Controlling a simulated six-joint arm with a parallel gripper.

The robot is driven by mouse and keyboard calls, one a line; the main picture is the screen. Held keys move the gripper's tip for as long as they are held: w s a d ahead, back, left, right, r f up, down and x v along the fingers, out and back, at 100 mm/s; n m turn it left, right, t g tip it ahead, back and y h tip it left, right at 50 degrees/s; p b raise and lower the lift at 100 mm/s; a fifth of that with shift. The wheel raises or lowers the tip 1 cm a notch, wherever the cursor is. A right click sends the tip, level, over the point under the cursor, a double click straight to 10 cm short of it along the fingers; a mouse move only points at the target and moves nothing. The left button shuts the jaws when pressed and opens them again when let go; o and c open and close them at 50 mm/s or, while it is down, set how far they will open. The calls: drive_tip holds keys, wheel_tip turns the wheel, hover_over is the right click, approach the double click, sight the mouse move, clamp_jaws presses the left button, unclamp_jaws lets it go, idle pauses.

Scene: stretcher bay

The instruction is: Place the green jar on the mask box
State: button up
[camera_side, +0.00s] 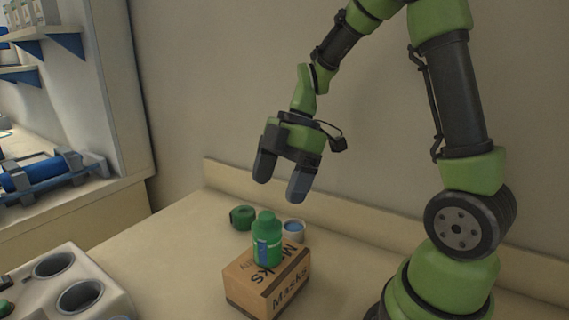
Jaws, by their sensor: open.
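The green jar (267,240) has a green lid and a blue patch on its side. It stands upright on top of the brown cardboard mask box (252,294), which is printed "Masks". My gripper (279,190) is open and empty, its two fingers pointing down. It hangs above the jar, apart from it. The jar hides part of the box's top.
A dark green round item (243,217) and a small white cup with blue inside (293,231) are behind the box. A light tray with round holes (62,290) is at the lower left. Table is clear left of the box.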

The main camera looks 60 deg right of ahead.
drive_tip(key=s+a+r+m+t+h, duration=0.1)
drive_tip(key=s+a+r+m+t, duration=0.1)
drive_tip(key=s+r+m, duration=0.3)
drive_tip(key=s+a+r+m+t+h, duration=0.1)
drive_tip(key=s+a+r+m+t, duration=0.2)
drive_tip(key=m, duration=1)
drive_tip(key=s+r, duration=0.2)
drive_tip(key=s, duration=0.2)
drive_tip(key=shift+m+t+h, duration=0.3)
drive_tip(key=shift+t, duration=0.1)
